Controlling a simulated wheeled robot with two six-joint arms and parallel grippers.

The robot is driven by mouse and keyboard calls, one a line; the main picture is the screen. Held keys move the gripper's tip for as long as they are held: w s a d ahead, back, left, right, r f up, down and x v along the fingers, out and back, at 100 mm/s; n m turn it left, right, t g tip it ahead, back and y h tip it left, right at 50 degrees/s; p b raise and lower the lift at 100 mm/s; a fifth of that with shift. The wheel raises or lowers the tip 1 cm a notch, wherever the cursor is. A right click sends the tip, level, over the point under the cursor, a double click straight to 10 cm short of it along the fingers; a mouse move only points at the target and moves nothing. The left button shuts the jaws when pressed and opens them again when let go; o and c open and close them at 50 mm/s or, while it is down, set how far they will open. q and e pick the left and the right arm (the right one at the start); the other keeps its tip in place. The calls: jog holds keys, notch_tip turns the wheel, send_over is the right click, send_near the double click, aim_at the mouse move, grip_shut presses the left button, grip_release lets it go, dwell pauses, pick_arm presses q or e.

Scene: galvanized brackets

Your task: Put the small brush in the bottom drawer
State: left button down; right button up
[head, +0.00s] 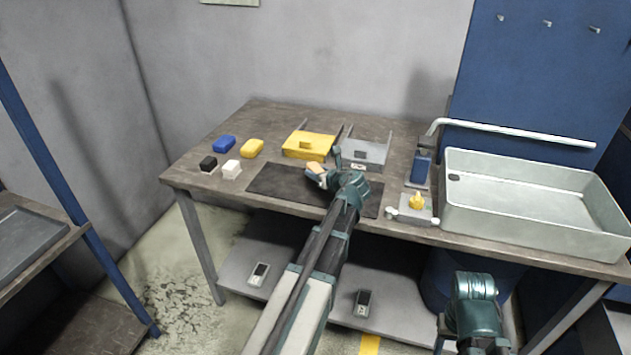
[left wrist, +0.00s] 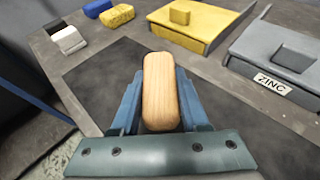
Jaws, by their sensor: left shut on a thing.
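The small brush (left wrist: 161,90) shows as a rounded, pale wooden block. My left gripper (left wrist: 160,108) is shut on it, with a blue finger on each side. In the head view the brush (head: 315,170) is held over the dark mat (head: 275,183) near the far edge of that mat. Its bristles are hidden in the left wrist view. I see nothing that I can clearly tell as a bottom drawer. My right arm shows at the lower right, but its gripper fingers do not show.
Behind the mat stand a yellow box (head: 309,145) and a grey one (head: 366,152) labelled ZINC. Blue (head: 224,144), yellow (head: 252,148), black (head: 208,164) and white (head: 231,169) blocks lie left. A blue bottle (head: 420,168) and a pale sink (head: 535,190) are right.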

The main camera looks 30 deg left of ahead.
aim_at(316, 186)
pick_arm(q)
jog(key=shift+w+a+f+b, duration=0.1)
jog(key=shift+a+f+b, duration=0.1)
jog(key=shift+f+b, duration=0.7)
jog(key=shift+w+a+f+b, duration=0.1)
jog(key=shift+a+f+b, duration=0.05)
jog(key=shift+f+b, duration=0.75)
jog(key=shift+f, duration=0.25)
jog(key=shift+c, duration=2.1)
grip_release()
jog(key=shift+r, duration=0.1)
